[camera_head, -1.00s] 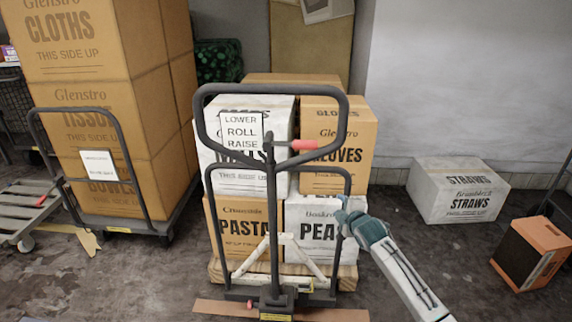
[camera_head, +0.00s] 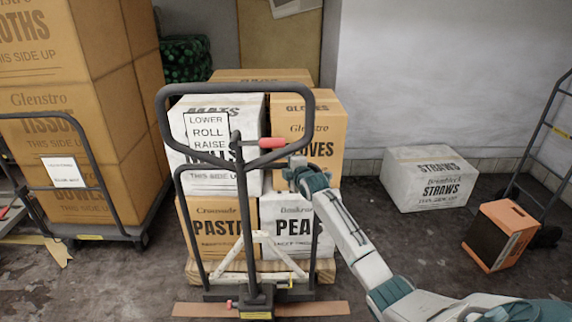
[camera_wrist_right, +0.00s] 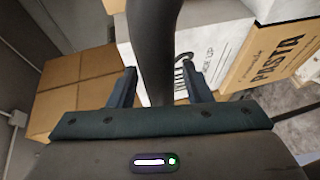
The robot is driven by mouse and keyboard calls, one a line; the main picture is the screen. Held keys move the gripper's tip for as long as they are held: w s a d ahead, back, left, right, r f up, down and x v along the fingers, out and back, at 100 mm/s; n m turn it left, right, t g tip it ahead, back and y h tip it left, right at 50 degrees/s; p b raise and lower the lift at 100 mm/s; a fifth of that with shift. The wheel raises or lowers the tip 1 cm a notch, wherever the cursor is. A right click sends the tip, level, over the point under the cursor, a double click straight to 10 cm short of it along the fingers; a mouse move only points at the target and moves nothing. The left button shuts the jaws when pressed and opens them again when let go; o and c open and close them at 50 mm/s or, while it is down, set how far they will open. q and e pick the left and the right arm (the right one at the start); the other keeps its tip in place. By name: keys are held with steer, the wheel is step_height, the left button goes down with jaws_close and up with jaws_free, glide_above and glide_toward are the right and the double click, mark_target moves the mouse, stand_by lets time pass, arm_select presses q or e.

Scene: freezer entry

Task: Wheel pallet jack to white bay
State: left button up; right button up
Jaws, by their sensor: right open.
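The pallet jack (camera_head: 243,190) stands in the middle of the head view, its dark looped handle upright with a "LOWER ROLL RAISE" sign and a red lever (camera_head: 271,143). Behind its frame a wooden pallet carries stacked boxes: mats (camera_head: 190,188), gloves (camera_head: 330,130), pasta and peas. My right gripper (camera_head: 298,166) is at the handle loop's lower right side. In the right wrist view the open gripper (camera_wrist_right: 158,85) has a dark bar of the handle (camera_wrist_right: 154,50) between its fingers. Whether the fingers touch it I cannot tell. My left gripper is not in view. No white bay marking shows.
A cart with a tall stack of brown boxes (camera_head: 105,110) stands close on the left. A white straws box (camera_head: 428,180) sits by the wall at right. An orange-brown box (camera_head: 500,236) and a hand truck (camera_head: 545,140) stand at far right. Floor between them is bare.

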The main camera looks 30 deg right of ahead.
steer(key=shift+w+f, duration=0.1)
steer(key=shift+w, duration=0.35)
jaws_close()
